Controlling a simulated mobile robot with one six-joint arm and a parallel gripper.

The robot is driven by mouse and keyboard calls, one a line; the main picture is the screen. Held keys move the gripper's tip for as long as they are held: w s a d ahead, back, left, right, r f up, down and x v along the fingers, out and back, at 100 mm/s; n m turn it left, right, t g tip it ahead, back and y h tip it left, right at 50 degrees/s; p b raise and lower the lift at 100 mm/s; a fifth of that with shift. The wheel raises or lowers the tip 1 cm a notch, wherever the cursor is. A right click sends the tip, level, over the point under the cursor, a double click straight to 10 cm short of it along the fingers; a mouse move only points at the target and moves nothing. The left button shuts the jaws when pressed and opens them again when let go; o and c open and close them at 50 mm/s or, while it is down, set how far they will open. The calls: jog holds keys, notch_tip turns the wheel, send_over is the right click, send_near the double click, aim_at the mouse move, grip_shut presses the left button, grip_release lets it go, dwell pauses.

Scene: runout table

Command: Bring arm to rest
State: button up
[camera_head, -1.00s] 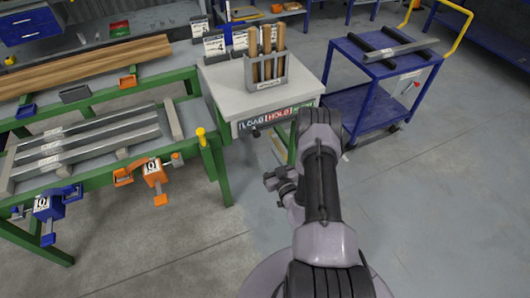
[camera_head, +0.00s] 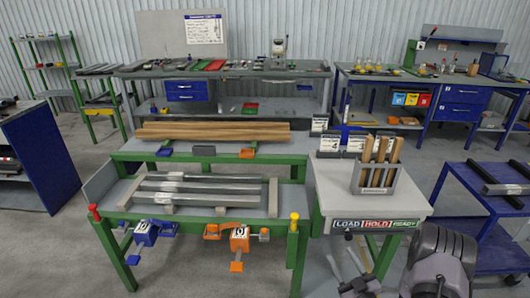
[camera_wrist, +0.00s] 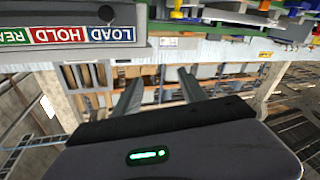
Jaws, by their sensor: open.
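My gripper shows in the wrist view (camera_wrist: 160,88) with its two fingers spread apart and nothing between them. In the head view my arm (camera_head: 440,262) is at the bottom right, in front of the small grey table, and my gripper (camera_head: 352,282) is partly cut off by the lower edge. The gripper is below the table's front edge, apart from the LOAD/HOLD/READY label (camera_head: 376,223). The same label shows upside down at the top left of the wrist view (camera_wrist: 72,35).
The green runout table (camera_head: 125,207) carries metal bars (camera_head: 205,187), with wooden boards (camera_head: 213,131) behind. Blue (camera_head: 146,232) and orange (camera_head: 239,238) clamps hang at its front. A holder with wooden handles (camera_head: 374,180) stands on the grey table (camera_head: 335,190). A blue cart (camera_head: 470,190) is at right.

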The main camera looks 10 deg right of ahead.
jog(key=s+a+r+n+g+y, duration=0.3)
jog(key=a+r+n+g+y, duration=0.8)
jog(key=a+r+n, duration=0.95)
jog(key=s+a+r+n+g+h, duration=0.25)
jog(key=s+a+n, duration=0.25)
jog(key=s+n, duration=0.6)
jog(key=s+a+r+n+g+h, duration=0.1)
jog(key=s+a+n+g, duration=0.45)
jog(key=n, duration=0.95)
jog(key=s+d+r+n+t+h, duration=0.3)
jog(key=s+d+n+t+h, duration=0.3)
jog(key=n, duration=1)
jog(key=d+h, duration=0.1)
jog(key=d, duration=0.2)
jog(key=shift+r+n, duration=0.2)
jog(key=shift+n, duration=0.15)
